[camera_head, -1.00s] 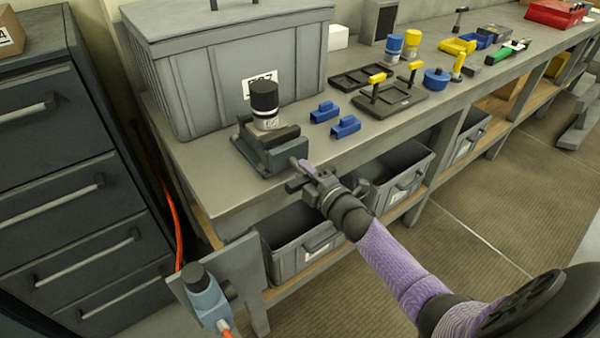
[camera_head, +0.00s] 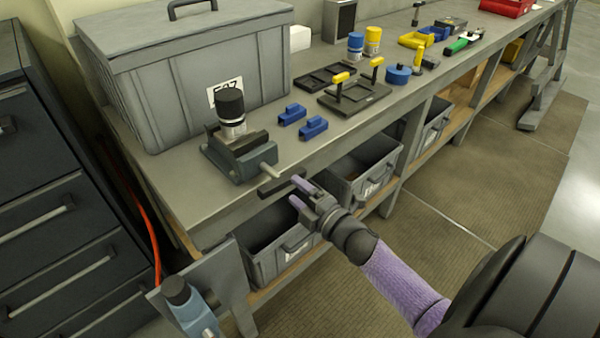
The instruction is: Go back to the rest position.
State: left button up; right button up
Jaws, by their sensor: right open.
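My right gripper (camera_head: 300,194) is open and empty, off the front edge of the workbench. Its arm comes in from the lower right. Behind it, a grey vise (camera_head: 240,156) stands on the bench with its handle pointing at the gripper. A black-capped cylinder (camera_head: 231,112) with a light label stands upright at the vise; I cannot tell how firmly it is held. In the picture the gripper's fingers are close to the vise handle, but I see no contact. My left gripper is not in view.
The workbench (camera_head: 172,187) holds a large grey lidded bin (camera_head: 150,90), blue blocks (camera_head: 313,128) and a black plate with yellow-topped handles (camera_head: 355,98). Grey bins (camera_head: 360,170) sit on the shelf below. A dark drawer cabinet (camera_head: 50,220) stands at the left. The floor at right is clear.

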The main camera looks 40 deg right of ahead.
jog(key=shift+s+d, duration=0.1)
jog(key=shift+s, duration=1.15)
